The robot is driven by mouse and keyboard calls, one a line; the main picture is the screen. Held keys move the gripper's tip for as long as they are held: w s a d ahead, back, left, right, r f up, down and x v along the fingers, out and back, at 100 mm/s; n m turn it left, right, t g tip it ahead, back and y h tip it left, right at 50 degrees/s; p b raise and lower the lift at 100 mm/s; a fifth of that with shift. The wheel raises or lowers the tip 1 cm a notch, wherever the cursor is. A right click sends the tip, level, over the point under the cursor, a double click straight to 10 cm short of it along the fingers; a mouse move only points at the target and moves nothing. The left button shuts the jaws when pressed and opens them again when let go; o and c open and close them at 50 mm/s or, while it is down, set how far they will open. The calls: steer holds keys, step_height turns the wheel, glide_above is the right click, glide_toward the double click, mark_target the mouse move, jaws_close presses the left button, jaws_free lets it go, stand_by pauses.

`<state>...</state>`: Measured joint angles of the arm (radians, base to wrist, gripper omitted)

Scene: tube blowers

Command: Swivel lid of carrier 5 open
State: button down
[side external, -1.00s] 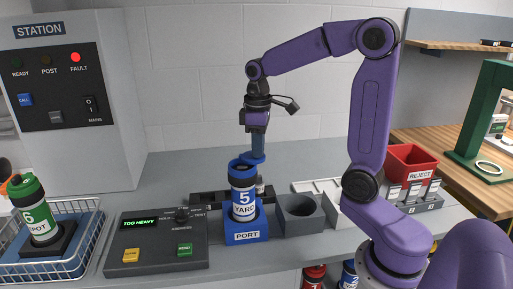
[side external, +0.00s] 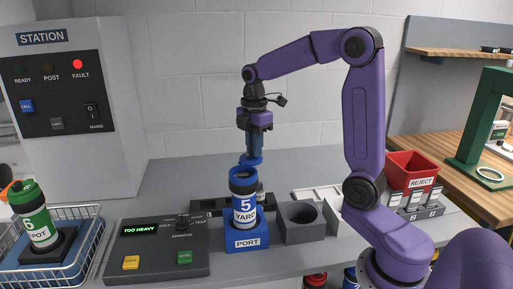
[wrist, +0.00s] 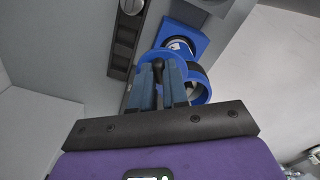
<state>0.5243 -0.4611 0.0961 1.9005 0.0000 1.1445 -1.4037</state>
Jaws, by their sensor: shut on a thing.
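Carrier 5 (side external: 244,208) is a white and blue tube labelled "5 YARD", standing upright in the blue port (side external: 247,240). Its blue lid (side external: 250,160) is swung off to the rear of the carrier's top in the side view. In the wrist view the round dark mouth of the carrier (wrist: 199,84) shows beside my fingers, largely uncovered. My gripper (side external: 253,151) points down above the lid and is shut on it; the wrist view shows my fingers (wrist: 160,95) closed around a small dark knob (wrist: 158,68). They hide part of the lid.
A grey holder with a round hole (side external: 301,216) stands right of the port. A control box (side external: 155,246) reading "TOO HEAVY" is at left, beside a wire basket (side external: 75,270) with a green carrier (side external: 38,225). A red reject bin (side external: 412,168) is at right.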

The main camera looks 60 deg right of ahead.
steer(key=shift+w+n, duration=0.35)
steer(key=shift+n, duration=0.55)
steer(key=c, duration=1.1)
jaws_free()
step_height(320, 180, up, 18)
steer(key=shift+f, duration=0.25)
